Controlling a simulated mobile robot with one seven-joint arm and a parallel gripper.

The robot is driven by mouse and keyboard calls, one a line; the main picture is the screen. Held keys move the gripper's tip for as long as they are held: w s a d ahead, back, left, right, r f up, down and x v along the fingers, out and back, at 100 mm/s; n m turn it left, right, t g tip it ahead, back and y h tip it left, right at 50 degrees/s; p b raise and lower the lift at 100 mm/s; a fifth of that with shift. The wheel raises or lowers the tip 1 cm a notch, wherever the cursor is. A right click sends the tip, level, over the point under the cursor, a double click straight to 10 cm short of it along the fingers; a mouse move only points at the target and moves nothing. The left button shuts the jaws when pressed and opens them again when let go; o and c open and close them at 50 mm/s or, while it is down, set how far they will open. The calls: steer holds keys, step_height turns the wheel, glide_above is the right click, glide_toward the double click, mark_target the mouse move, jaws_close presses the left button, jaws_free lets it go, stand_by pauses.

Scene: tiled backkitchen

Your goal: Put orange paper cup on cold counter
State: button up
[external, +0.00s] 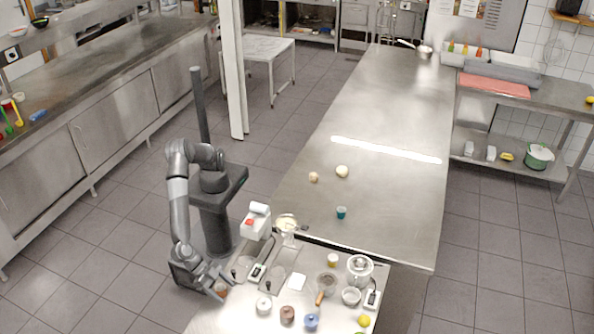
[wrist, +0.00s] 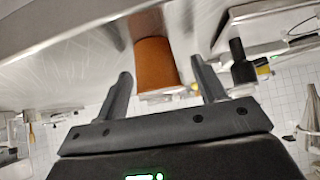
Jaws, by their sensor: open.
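The orange paper cup (wrist: 155,62) is between the two fingers of my gripper (wrist: 160,74) in the wrist view, with a visible gap on each side. In the external view the cup (external: 221,289) stands at the left edge of the near worktop (external: 205,318), with my gripper (external: 215,284) right at it. My gripper is open. A steel counter with door fronts (external: 115,105) runs along the left, behind my arm; no label shows whether it is the cold counter.
The near worktop is crowded with jars, bowls, scales (external: 257,272) and a white-and-red device (external: 257,222). A long steel table (external: 385,120) holds two pale round items and a teal cup (external: 341,212); much of it is bare. Tiled floor lies between the counters.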

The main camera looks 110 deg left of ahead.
steer(key=shift+w+f, duration=0.3)
steer(key=shift+w, duration=0.05)
steer(key=shift+c, duration=0.5)
steer(key=c, duration=1)
steer(key=shift+c, duration=0.2)
steer(key=shift+r, duration=0.15)
